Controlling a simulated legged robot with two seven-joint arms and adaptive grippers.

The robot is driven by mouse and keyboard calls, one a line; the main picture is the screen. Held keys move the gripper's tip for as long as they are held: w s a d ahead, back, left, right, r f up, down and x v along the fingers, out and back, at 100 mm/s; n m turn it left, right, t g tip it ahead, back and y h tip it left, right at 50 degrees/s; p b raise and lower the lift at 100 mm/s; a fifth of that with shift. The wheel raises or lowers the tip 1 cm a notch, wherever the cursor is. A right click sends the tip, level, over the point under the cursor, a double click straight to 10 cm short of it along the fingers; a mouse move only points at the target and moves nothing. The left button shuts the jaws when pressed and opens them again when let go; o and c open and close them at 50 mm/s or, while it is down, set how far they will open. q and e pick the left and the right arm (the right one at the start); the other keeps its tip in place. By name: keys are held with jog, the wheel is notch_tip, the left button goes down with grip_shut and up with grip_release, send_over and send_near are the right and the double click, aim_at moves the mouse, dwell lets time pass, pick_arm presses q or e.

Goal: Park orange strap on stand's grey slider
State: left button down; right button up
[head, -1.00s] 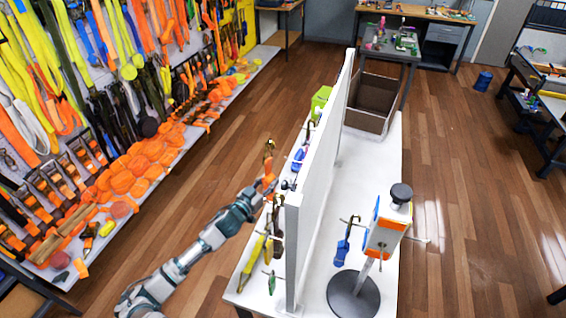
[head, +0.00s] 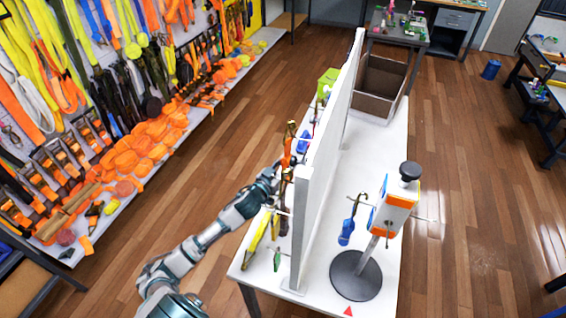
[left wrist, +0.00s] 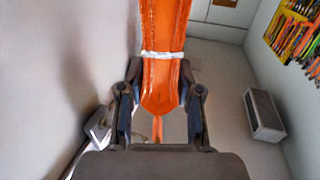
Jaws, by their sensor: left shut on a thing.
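An orange strap (head: 289,142) with a metal hook at its top is held by my left gripper (head: 284,166), left of the white upright panel. In the left wrist view the orange strap (left wrist: 163,75) rises between the two fingers of my left gripper (left wrist: 160,112), with a white band across it. The stand has a round dark base (head: 356,277), a white, orange and blue head block (head: 394,208) and a black knob (head: 410,171). It is right of the panel. I cannot clearly make out a grey slider. My right gripper is not in view.
The white panel (head: 322,130) separates my left gripper from the stand. A blue strap (head: 348,226) hangs from a peg on the stand's left. A brown box (head: 378,90) stands at the table's far end.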

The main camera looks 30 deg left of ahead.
pick_arm(q)
jog(key=shift+w+d+f, duration=0.2)
jog(key=shift+w+d, duration=0.15)
jog(key=shift+d, duration=0.05)
jog(key=d, duration=0.2)
jog(key=d+f+b, duration=0.1)
jog(key=shift+w+d, duration=0.25)
jog(key=shift+d, duration=0.1)
jog(key=shift+a+f, duration=0.15)
jog(key=shift+a, duration=0.1)
jog(key=shift+d, duration=0.1)
jog(key=c, duration=0.7)
grip_release()
